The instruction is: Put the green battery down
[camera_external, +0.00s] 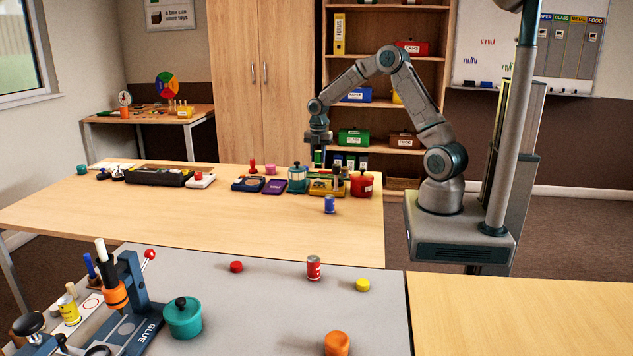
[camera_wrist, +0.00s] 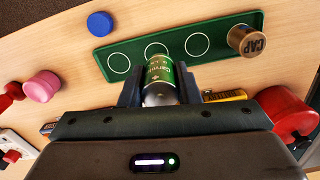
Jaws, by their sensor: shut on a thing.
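My gripper (camera_wrist: 160,88) is shut on the green battery (camera_wrist: 160,70), which sits between its two fingers in the wrist view. In that view the battery is seen in front of the edge of a green tray (camera_wrist: 118,68) marked with white circles. Whether it touches the tray or the table cannot be told. A brown cylinder marked CAP (camera_wrist: 246,40) is at the tray's right end; several circles are bare. In the external view my gripper (camera_external: 318,158) is low over the far table, among small objects, and the battery is hard to make out.
In the wrist view a blue cap (camera_wrist: 100,24) and a pink cup (camera_wrist: 42,86) lie left of the tray. A yellow battery (camera_wrist: 225,95) and a red pot (camera_wrist: 288,112) are close on the right. In the external view a teal pot (camera_external: 298,180) stands left of my gripper.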

